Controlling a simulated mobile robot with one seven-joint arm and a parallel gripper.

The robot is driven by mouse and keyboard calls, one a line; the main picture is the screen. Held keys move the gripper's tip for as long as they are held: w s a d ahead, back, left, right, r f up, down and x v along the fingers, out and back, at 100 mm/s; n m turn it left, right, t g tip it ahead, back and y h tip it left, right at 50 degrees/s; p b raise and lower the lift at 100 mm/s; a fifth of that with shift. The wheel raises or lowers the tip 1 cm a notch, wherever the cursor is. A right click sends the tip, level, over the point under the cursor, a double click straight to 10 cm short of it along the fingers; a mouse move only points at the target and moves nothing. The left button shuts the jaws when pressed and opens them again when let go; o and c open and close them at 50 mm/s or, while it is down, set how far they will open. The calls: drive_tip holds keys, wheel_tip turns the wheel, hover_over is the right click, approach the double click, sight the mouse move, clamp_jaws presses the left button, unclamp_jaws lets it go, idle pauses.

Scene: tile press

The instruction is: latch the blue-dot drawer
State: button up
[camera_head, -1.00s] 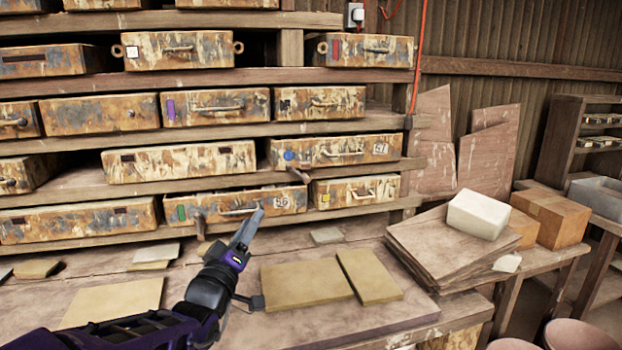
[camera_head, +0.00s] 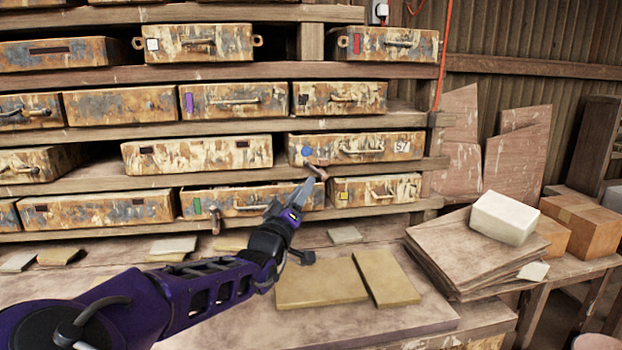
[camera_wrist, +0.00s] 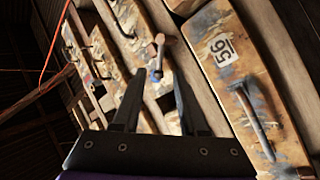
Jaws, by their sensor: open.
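The blue-dot drawer (camera_head: 365,148) is a rusty, paint-worn box at the right of its shelf, with a blue dot (camera_head: 306,151) on its front left, a bar handle and a number label. A small brown turn latch (camera_head: 317,172) sits on the shelf edge below the dot, tilted sideways. My gripper (camera_head: 309,184) is open, its fingertips just below the latch in the head view. In the wrist view, the latch (camera_wrist: 158,52) and the blue dot (camera_wrist: 155,75) show ahead between the open fingers (camera_wrist: 158,88). Contact with the latch cannot be told.
Tiles (camera_head: 320,285) lie on the bench; a white block (camera_head: 504,217) tops stacked boards.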

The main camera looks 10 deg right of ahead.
sight(314, 170)
drive_tip(key=x, duration=0.6)
clamp_jaws()
